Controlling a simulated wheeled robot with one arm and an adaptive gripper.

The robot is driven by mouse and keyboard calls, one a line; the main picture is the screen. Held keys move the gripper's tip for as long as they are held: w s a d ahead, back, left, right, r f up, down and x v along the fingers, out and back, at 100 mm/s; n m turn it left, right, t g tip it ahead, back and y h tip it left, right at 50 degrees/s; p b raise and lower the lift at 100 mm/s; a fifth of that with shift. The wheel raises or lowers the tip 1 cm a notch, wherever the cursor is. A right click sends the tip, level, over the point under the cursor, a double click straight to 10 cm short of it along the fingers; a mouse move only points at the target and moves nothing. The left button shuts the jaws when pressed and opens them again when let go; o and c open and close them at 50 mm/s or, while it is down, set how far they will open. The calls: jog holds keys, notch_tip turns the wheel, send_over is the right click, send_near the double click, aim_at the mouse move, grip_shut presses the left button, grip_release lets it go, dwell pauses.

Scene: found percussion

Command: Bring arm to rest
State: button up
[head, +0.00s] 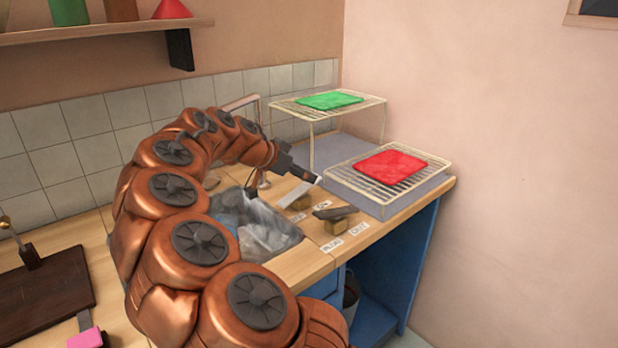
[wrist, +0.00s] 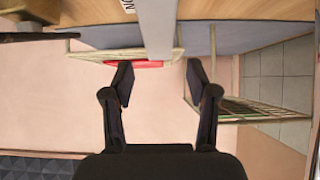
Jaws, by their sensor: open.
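My arm reaches over the sink in the head view, and my gripper (head: 317,180) is at its end, left of the lower wire rack. In the wrist view my gripper (wrist: 158,75) is open, its two dark fingers spread apart with nothing clasped. A pale grey bar (head: 298,194) on a wooden block lies just below and left of the fingertips. A grey bar (wrist: 158,28) reaches down from the top edge in the wrist view, in line with the gap between the fingers. I cannot tell how far it is from them.
A red mat (head: 390,166) lies on the lower wire rack (head: 440,161), a green mat (head: 330,101) on the higher rack (head: 374,98). A dark bar (head: 335,212) sits on a block (head: 336,226) near the counter's front. The sink (head: 288,238) is beneath my arm. A shelf (head: 95,33) hangs upper left.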

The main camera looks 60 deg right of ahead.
jog(key=shift+v, duration=1.05)
jog(key=shift+f, duration=0.1)
